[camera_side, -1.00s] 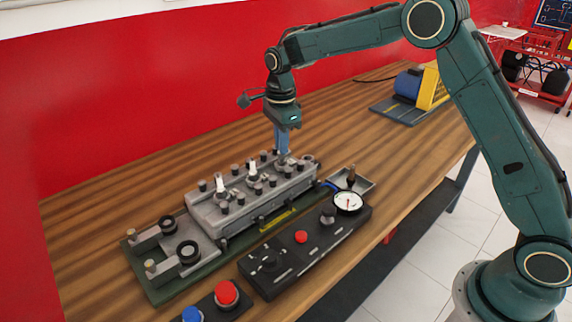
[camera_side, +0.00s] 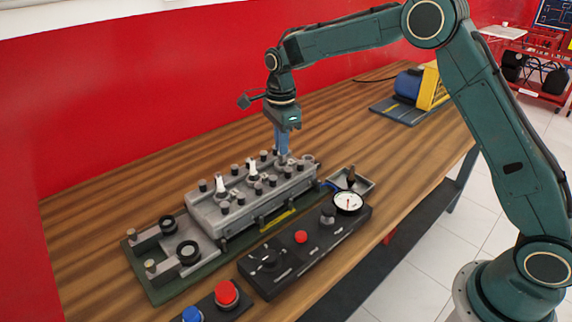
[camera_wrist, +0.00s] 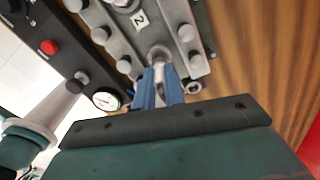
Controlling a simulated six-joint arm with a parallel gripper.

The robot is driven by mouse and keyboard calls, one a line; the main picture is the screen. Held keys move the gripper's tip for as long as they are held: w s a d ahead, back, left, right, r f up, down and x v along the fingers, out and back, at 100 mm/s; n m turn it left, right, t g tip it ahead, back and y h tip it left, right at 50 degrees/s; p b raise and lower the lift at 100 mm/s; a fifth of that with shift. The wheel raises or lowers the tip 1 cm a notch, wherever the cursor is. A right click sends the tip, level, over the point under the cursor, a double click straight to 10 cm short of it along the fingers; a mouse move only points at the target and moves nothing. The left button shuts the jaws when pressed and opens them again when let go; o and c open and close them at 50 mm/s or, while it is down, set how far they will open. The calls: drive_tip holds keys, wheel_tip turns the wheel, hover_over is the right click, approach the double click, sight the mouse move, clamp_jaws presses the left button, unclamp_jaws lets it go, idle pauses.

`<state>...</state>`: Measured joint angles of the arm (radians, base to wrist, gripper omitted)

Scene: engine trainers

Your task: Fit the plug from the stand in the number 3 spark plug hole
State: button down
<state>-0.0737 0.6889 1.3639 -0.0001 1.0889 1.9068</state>
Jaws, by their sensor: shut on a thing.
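The grey engine head (camera_side: 207,213) lies on a green base on the bench. Two white-topped plugs (camera_side: 221,184) stand in its left and middle holes. My gripper (camera_side: 283,154) is over the right part of the head, pointing down. In the wrist view its blue fingers (camera_wrist: 159,98) are shut on a pale plug (camera_wrist: 158,72), whose lower end is at a round hole (camera_wrist: 158,54) in the head. The fingers hide most of the plug, and I cannot tell how deep it sits. A label reading 2 (camera_wrist: 140,19) marks the neighbouring position.
Several dark and grey knobs line both sides of the head. A small metal tray (camera_side: 366,186) with a dark upright piece stands to the right, beside a round gauge (camera_side: 348,202). A black control box (camera_side: 290,263) lies in front.

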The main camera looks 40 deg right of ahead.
drive_tip(key=shift+f, duration=0.85)
idle(2.1)
drive_tip(key=c, duration=1)
unclamp_jaws()
drive_tip(key=shift+r, duration=0.15)
drive_tip(key=shift+r, duration=3.3)
drive_tip(key=shift+r, duration=0.15)
